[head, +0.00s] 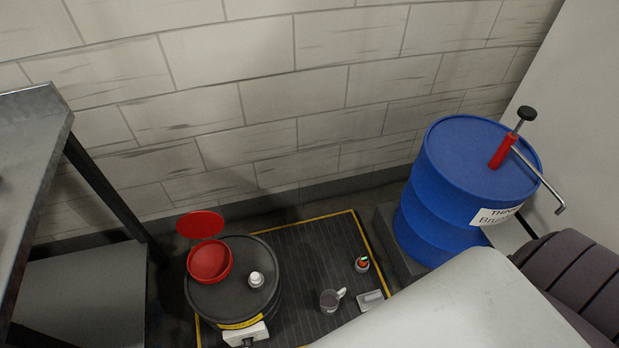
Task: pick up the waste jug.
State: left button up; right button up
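The waste jug appears to be the small grey jug (330,300) with a pale handle on its right side. It stands upright on the dark ribbed mat (310,255), right of a black drum, in the lower middle of the head view. Its contents look dark, but it is too small to be sure. No gripper fingers can be made out, and nothing is seen touching the jug. A large pale surface, perhaps part of my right arm, covers the lower right just beside the mat.
A black drum (225,297) with an open red funnel (210,260) stands left of the jug. A small red-and-dark container (362,264) and a flat pale tray (370,299) lie right of it. A blue drum (462,170) with a pump stands at right, a metal table (30,150) at left.

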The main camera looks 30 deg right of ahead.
aim_at(330, 299)
jog(key=k+j+z, duration=0.1)
jog(key=k+z, duration=0.35)
jog(key=k+l+z, duration=0.1)
jog(key=k+z, duration=0.35)
